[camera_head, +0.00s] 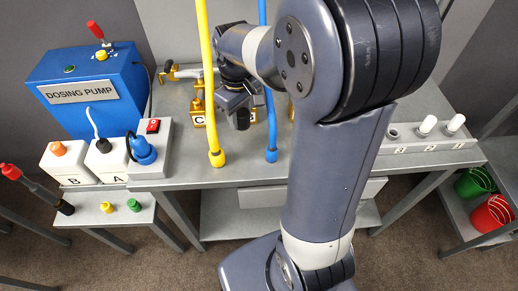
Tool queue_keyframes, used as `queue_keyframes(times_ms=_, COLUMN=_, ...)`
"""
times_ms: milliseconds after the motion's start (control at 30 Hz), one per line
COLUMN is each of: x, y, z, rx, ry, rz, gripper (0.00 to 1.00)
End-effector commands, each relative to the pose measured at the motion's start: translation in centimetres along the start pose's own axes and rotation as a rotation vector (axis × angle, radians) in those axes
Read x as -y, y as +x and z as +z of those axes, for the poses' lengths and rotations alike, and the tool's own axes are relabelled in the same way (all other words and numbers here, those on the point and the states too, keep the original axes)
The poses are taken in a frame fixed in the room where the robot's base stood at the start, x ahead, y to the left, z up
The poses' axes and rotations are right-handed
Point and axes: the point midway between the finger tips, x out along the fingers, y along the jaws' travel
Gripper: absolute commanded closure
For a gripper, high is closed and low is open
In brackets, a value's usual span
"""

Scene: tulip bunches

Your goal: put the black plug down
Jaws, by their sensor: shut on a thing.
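My gripper (238,105) hangs over the grey bench (300,170), near its middle, partly hidden behind my own arm. It is shut on a small dark cylinder, which looks like the black plug (242,120). The plug shows below the fingers, in front of brass-coloured fittings. I cannot tell how far it is above the bench or whether it touches anything.
A small side table (100,222) at lower left holds a yellow plug (106,207) and a green plug (134,205). White boxes B (72,168) and A (108,168) stand before the blue dosing pump (90,75). Yellow (208,80) and blue (270,120) hoses hang close to my gripper.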

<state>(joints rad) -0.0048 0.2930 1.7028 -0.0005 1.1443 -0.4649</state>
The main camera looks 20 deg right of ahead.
Motion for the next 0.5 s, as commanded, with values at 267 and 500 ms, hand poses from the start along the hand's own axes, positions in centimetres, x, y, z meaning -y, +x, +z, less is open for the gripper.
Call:
queue_keyframes(times_ms=267, x=0.2, y=4.9, z=0.1, rx=0.005, ry=-0.001, rz=-0.003, gripper=0.91)
queue_keyframes(times_ms=500, x=0.1, y=7.5, z=0.2, rx=0.005, ry=-0.001, rz=-0.003, gripper=0.91)
